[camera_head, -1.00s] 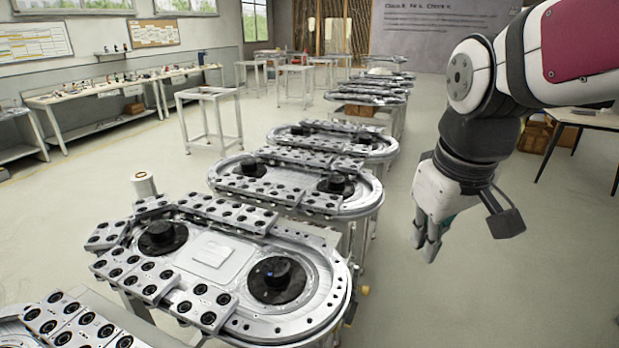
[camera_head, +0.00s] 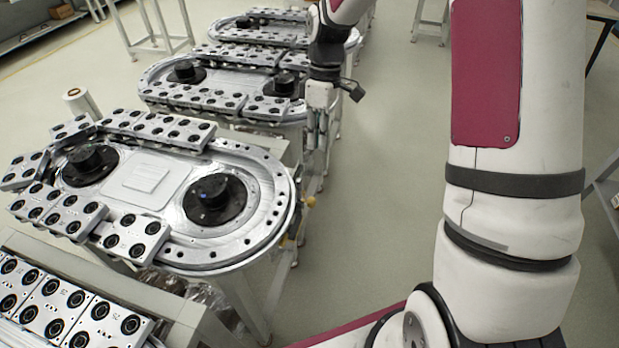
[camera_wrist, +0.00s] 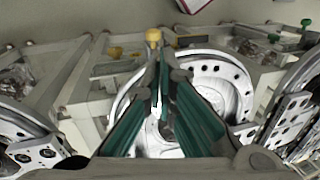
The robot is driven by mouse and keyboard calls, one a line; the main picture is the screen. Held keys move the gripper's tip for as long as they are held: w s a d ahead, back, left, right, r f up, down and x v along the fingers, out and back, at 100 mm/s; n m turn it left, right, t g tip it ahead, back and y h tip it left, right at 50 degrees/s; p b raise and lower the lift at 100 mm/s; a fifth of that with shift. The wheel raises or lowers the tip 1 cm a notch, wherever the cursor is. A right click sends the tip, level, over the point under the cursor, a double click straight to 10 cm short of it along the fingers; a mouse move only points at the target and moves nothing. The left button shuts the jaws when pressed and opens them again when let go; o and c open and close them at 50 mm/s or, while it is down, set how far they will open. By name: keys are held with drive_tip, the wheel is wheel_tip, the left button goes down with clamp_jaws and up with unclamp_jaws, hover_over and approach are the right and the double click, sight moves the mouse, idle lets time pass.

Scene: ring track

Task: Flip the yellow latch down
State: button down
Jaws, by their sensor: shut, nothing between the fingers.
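The yellow latch (camera_head: 311,201) is a small knob-ended piece at the right end of the nearest ring track (camera_head: 245,250). In the wrist view its rounded yellow end (camera_wrist: 153,36) shows just beyond my fingertips, sticking up. My gripper (camera_head: 314,150) is shut and empty, pointing down beside the right end of that track, above and behind the latch in the head view. In the wrist view the green-padded fingers (camera_wrist: 160,75) converge close below the yellow knob. I cannot tell whether they touch it.
Another yellow piece (camera_wrist: 113,52) shows left of the knob in the wrist view. Black hubs (camera_head: 214,198) and silver carriers (camera_head: 137,236) sit on the track. More ring tracks (camera_head: 215,85) stand behind. The floor right of the tracks is clear.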

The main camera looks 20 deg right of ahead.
drive_tip(key=shift+w+d+f+n, duration=0.1)
drive_tip(key=shift+w+f+n, duration=0.2)
drive_tip(key=shift+w+f, duration=0.35)
drive_tip(key=shift+s+f, duration=0.15)
drive_tip(key=shift+f, duration=0.05)
drive_tip(key=p, duration=0.3)
approach(312, 207)
drive_tip(key=x, duration=0.3)
drive_tip(key=w+x, duration=0.1)
drive_tip(key=x, duration=0.1)
drive_tip(key=shift+d+f, duration=0.1)
drive_tip(key=shift+f, duration=0.2)
drive_tip(key=b+x, duration=0.1)
drive_tip(key=x, duration=0.1)
drive_tip(key=w+b+x, duration=0.1)
drive_tip(key=x, duration=0.1)
drive_tip(key=b+x, duration=0.1)
drive_tip(key=x, duration=0.2)
drive_tip(key=shift+w+d+f, duration=0.2)
drive_tip(key=shift+w+d, duration=0.05)
drive_tip(key=shift+d, duration=0.15)
drive_tip(key=shift+s, duration=0.1)
